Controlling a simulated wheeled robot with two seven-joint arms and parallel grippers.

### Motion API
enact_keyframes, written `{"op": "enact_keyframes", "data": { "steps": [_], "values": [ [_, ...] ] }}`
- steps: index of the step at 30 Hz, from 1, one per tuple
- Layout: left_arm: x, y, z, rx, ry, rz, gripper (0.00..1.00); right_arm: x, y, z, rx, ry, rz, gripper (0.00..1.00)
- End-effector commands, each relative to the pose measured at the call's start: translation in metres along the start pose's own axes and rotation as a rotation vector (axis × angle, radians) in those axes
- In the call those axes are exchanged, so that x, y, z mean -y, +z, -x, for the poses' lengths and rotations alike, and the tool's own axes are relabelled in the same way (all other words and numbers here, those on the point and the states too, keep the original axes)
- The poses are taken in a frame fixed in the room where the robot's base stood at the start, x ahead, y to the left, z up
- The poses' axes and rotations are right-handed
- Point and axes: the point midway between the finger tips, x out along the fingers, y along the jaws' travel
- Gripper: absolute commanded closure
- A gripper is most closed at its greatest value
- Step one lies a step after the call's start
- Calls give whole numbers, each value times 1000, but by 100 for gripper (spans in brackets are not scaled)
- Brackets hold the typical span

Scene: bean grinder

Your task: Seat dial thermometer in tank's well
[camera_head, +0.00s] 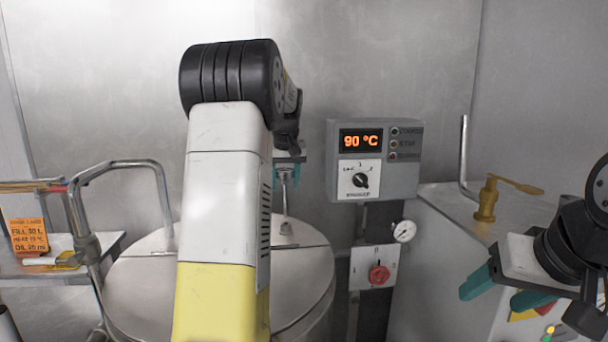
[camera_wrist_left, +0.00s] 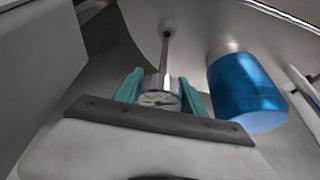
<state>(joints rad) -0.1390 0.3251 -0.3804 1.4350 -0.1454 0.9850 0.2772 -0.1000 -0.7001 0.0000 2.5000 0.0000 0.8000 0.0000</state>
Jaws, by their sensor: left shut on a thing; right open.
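The dial thermometer (camera_wrist_left: 160,98) has a round pale dial and a thin metal stem. My left gripper (camera_head: 287,172) is shut on it just below the dial, with a teal finger on each side. The stem (camera_head: 285,200) points down at the small well (camera_head: 286,229) on the tank's lid (camera_head: 140,282). In the left wrist view the stem's far end meets the round well fitting (camera_wrist_left: 168,24); I cannot tell how deep it sits. My left arm hides the lid's middle. My right gripper (camera_head: 502,293) is open and empty at the right.
A blue cylinder (camera_wrist_left: 245,92) is close beside the thermometer in the left wrist view. A bent pipe (camera_head: 120,164) rises at the lid's left. A control box (camera_head: 375,160) showing 90 °C, a gauge (camera_head: 404,231) and a red knob (camera_head: 379,275) are right of the tank.

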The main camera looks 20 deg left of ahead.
Motion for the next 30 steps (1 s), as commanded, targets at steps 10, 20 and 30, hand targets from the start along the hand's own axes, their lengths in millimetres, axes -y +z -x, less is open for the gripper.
{"op": "enact_keyframes", "data": {
  "steps": [10, 20, 30],
  "values": [
    [0, 2, -6, -1, 0, 1, 96, 0, 0, 0, 0, 0, 0, 38],
    [0, 4, -8, 0, 0, 1, 96, 0, 0, 0, 0, 0, 0, 38],
    [0, 4, -10, -1, 0, 1, 96, 0, 0, 0, 0, 0, 0, 38]
  ]
}}
